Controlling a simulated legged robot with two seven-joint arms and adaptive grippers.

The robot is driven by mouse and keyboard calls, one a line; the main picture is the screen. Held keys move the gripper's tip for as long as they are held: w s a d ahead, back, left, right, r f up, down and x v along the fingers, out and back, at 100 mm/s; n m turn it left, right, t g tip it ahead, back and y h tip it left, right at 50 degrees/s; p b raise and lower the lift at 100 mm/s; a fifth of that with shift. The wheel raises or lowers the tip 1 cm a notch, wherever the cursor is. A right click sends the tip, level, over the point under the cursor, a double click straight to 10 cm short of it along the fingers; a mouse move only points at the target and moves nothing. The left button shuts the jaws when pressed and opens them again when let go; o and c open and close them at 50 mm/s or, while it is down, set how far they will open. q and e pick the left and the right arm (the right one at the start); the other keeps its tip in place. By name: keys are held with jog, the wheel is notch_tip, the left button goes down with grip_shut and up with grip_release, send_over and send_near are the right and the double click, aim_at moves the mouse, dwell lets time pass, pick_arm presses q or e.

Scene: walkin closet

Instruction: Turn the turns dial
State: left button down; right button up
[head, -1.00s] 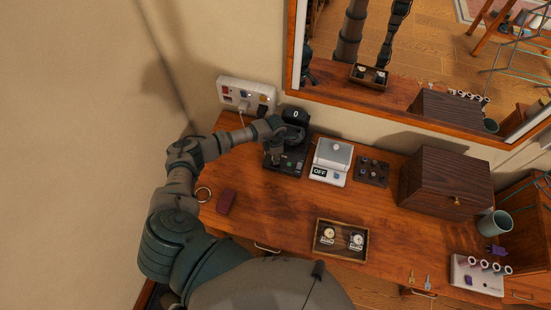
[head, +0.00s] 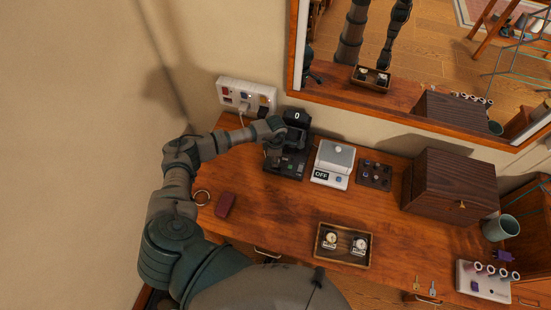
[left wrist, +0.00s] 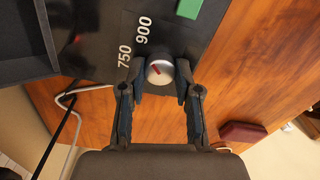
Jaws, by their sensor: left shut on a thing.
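The turns dial (left wrist: 159,70) is a round silver knob with a red pointer mark, on a black device (left wrist: 100,35) with the printed numbers 750 and 900 beside it. In the left wrist view my left gripper (left wrist: 160,88) has one finger on each side of the dial and is shut on it. In the head view the black device (head: 288,165) stands at the back left of the wooden table, with a display reading 0 (head: 297,116). My right gripper is not in view.
A silver scale reading OFF (head: 333,160) and a dark tray of small items (head: 374,175) stand to the right of the device. A power strip (head: 245,96) is on the wall behind. A dark red case (head: 225,205) and a ring (head: 202,197) lie nearer the front.

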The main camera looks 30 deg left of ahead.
pick_arm(q)
jog(key=c, duration=0.8)
grip_release()
jog(key=shift+w+r, duration=0.2)
jog(key=shift+f, duration=0.1)
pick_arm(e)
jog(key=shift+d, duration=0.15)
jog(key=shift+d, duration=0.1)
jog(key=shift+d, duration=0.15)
pick_arm(q)
notch_tip(320, 180, up, 12)
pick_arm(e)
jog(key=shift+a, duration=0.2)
pick_arm(q)
jog(key=shift+f, duration=0.15)
